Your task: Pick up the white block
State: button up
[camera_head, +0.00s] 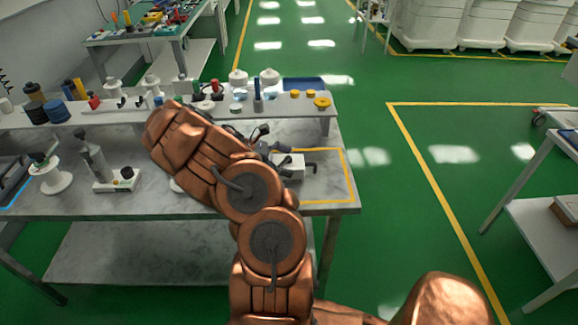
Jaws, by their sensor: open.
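A white block (292,162) sits at the right part of the grey worktable, within a yellow-taped area. My copper-coloured arm reaches over the table and hides part of that area. My gripper (272,146), dark and small in this view, is open beside the block, at its upper left. A dark bent piece shows at the block's right side; I cannot tell whether it belongs to the block or to my gripper. I cannot tell whether the fingers touch the block. Another white block-like item with a black knob (117,181) lies further left on the table.
A raised shelf (293,107) along the table's back holds spools, caps and small parts. A white spool (49,176) and a grey upright tool (94,160) stand at left. A side table (545,165) stands at right, with open green floor between.

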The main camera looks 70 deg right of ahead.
jog(key=shift+s, duration=0.15)
jog(key=c, duration=1.2)
